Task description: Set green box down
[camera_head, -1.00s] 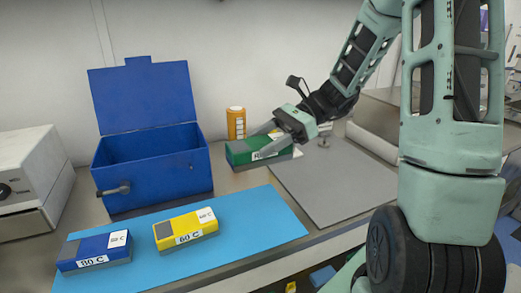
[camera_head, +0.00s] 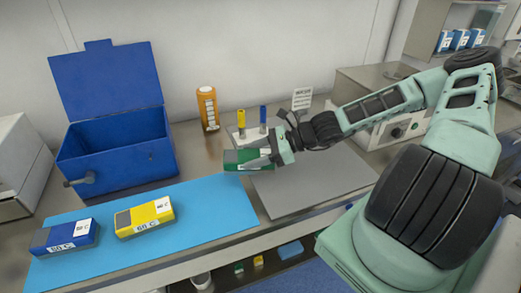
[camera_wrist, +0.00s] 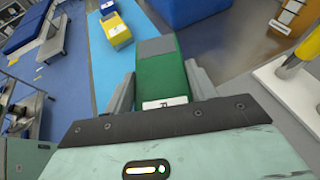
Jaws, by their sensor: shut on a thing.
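The green box (camera_head: 247,159) has a grey end and a white label. My gripper (camera_head: 262,157) is shut on it and holds it near the left edge of the grey mat (camera_head: 310,186). In the wrist view the green box (camera_wrist: 162,80) sits between the two grey fingers (camera_wrist: 163,88), its grey end pointing away. It looks raised above the table, but I cannot tell the exact height. A blue box (camera_head: 66,237) and a yellow box (camera_head: 145,217) lie on the blue mat (camera_head: 215,205) to the left.
An open blue bin (camera_head: 118,150) stands behind the blue mat. An orange bottle (camera_head: 208,108) and a white rack (camera_head: 250,133) with yellow and blue tubes stand behind the green box. The right side of the blue mat and most of the grey mat are clear.

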